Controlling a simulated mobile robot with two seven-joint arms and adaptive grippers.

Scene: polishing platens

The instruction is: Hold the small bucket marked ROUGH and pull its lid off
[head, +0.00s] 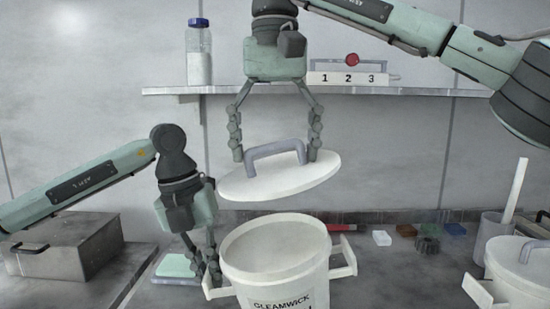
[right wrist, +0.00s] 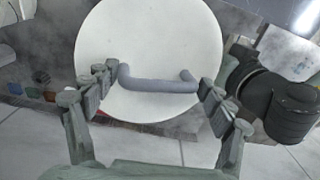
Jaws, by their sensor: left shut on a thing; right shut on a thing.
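A small white bucket (head: 308,284) stands open on the bench, with side handles. Its label shows "GLEAMWICK"; the line below is cut off, so I cannot read ROUGH. My left gripper (head: 208,274) is shut on the bucket's left handle. The round white lid (head: 285,184) is off the bucket, held tilted above its opening. My right gripper (head: 276,156) is shut on the lid's grey handle (head: 274,146). In the right wrist view, the fingers (right wrist: 156,88) hold both ends of the handle (right wrist: 155,84) across the lid (right wrist: 150,45).
A second lidded white bucket (head: 520,270) stands at the right, near a grey holder (head: 487,232). A metal box (head: 65,250) is at the left. Small blocks (head: 382,238) lie along the wall. The shelf (head: 420,91) behind carries a jar (head: 199,58) and a 1-2-3 rack (head: 350,78).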

